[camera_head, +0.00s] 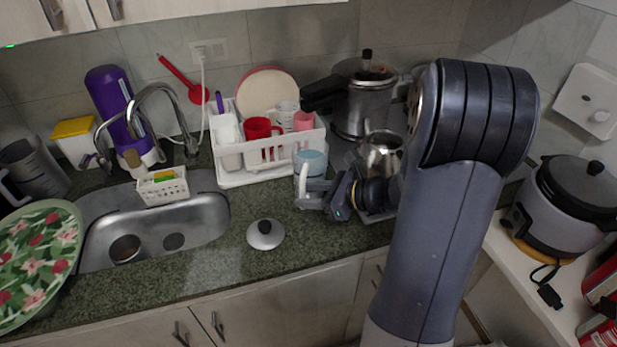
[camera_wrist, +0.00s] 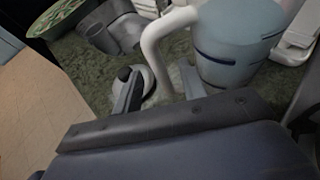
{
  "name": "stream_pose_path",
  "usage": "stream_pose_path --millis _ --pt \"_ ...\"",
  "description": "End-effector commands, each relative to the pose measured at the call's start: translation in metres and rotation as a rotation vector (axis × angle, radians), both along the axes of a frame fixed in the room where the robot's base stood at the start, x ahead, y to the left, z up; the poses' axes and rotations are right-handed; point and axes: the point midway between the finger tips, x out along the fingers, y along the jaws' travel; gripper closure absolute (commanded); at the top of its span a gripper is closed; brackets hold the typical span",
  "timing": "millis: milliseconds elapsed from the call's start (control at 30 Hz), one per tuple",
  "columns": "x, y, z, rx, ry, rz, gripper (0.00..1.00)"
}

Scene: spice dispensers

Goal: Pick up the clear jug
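The clear jug (camera_head: 311,162) is a pale bluish, see-through jug with a white handle. It stands upright on the counter in front of the dish rack. In the wrist view the jug (camera_wrist: 238,45) fills the upper right, with its curved white handle (camera_wrist: 153,48) on its left side. My gripper (camera_head: 309,195) is at the jug's near side, low by the handle. In the wrist view my gripper's fingers (camera_wrist: 160,85) are apart, with the lower handle between them. I cannot tell whether either finger touches the handle.
The white dish rack (camera_head: 262,168) with cups stands behind the jug. A steel kettle (camera_head: 381,155) and a pressure cooker (camera_head: 362,105) are close on the right. A round lid (camera_head: 265,235) lies on the counter to the left, near the sink (camera_head: 160,240).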

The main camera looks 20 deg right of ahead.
Motion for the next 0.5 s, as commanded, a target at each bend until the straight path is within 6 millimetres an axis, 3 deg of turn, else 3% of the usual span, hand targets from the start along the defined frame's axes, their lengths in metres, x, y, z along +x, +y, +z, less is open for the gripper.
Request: stream_pose_path --millis 233,500 --pt "0.021 0.025 -0.013 0.0 0.002 0.005 0.6" --pt "0.027 0.03 -0.017 0.0 0.0 0.001 0.6"
